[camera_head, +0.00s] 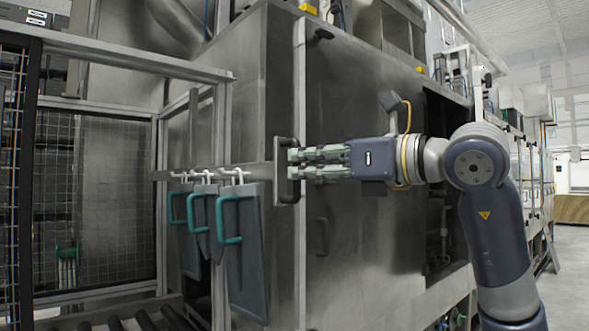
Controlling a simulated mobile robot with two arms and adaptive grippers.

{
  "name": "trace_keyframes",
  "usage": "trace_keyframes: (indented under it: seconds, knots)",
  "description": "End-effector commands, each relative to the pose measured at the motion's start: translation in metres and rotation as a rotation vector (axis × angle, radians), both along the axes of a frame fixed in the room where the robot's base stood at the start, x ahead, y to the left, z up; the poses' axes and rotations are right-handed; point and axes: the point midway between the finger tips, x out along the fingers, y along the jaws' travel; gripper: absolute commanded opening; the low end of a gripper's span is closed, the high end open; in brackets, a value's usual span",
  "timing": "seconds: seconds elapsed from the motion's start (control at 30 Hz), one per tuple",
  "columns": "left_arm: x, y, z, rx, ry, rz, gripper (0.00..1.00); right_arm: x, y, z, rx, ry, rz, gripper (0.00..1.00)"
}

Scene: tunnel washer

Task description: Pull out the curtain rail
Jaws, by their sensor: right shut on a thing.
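The curtain rail (258,172) is a grey horizontal bar running out to the left from a dark upright handle (289,193). Several grey panels with teal handles, such as the front panel (243,270), hang from it on white hooks. My right gripper (293,164) reaches in from the right and is shut on the dark handle at the rail's right end. The exact finger contact is too small to see clearly. My left gripper is out of view.
The large steel washer housing (365,120) stands right behind my right gripper. A metal frame with mesh (55,150) stands at the left, with rollers (145,320) low in front. Open floor (570,270) shows at the far right.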

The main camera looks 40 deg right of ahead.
Motion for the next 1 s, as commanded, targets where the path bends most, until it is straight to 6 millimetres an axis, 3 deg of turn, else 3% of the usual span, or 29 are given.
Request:
trace_keyframes:
  seconds: [0.37,0.4,0.47,0.5,0.83,1.0]
  knots:
    - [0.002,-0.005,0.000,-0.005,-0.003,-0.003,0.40,-0.003,-0.001,0.001,0.001,-0.002,-0.001,0.00]
    - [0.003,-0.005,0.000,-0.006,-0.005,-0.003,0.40,-0.003,-0.001,0.001,0.001,-0.002,-0.001,0.16]
    - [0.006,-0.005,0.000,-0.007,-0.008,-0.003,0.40,-0.003,-0.001,0.001,0.001,-0.002,-0.001,0.29]
    - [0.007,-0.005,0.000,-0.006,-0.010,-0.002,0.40,-0.003,-0.001,0.001,0.001,-0.002,-0.001,0.31]
    - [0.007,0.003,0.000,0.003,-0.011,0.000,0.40,-0.004,-0.001,0.001,0.001,-0.002,-0.001,0.31]
    - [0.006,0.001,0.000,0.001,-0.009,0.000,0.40,-0.022,-0.006,0.002,0.001,-0.005,-0.004,0.31]
